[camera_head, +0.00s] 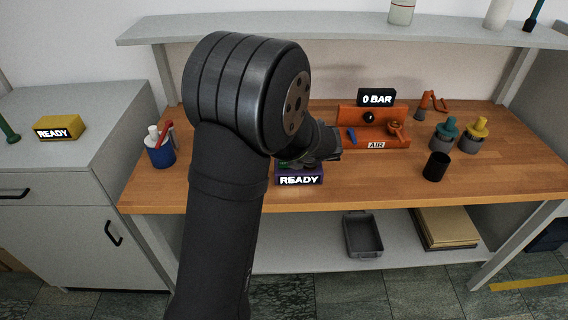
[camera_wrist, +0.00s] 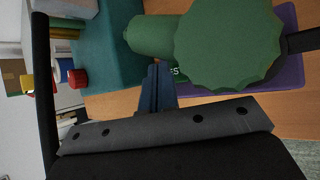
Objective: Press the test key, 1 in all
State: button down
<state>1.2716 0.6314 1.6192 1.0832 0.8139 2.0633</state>
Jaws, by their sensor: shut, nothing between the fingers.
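A purple device (camera_head: 300,175) stands on the bench with a READY display on its front. My arm hides much of its top. In the wrist view its purple base (camera_wrist: 285,75) lies under a large green scalloped knob (camera_wrist: 228,45) with a green cylinder beside it. White letters, in part "ES", show beside my fingertips, so the test key itself is mostly hidden. My gripper (camera_wrist: 157,72) is shut and empty, its tips close to those letters. I cannot tell whether they touch. In the head view my gripper (camera_head: 322,150) is over the purple device.
An orange AIR unit (camera_head: 350,120) with a 0 BAR display stands behind right. A black cup (camera_head: 436,166) and teal and yellow-topped pots (camera_head: 474,138) are further right. A blue pot (camera_head: 160,152) is left. A yellow READY box (camera_head: 60,127) sits on the left cabinet.

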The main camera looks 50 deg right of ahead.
jog(key=shift+f, duration=0.6)
dwell(0.6)
dwell(0.3)
jog(key=shift+r, duration=0.85)
jog(key=shift+r, duration=2.5)
notch_tip(320, 180, up, 4)
jog(key=shift+f, duration=0.1)
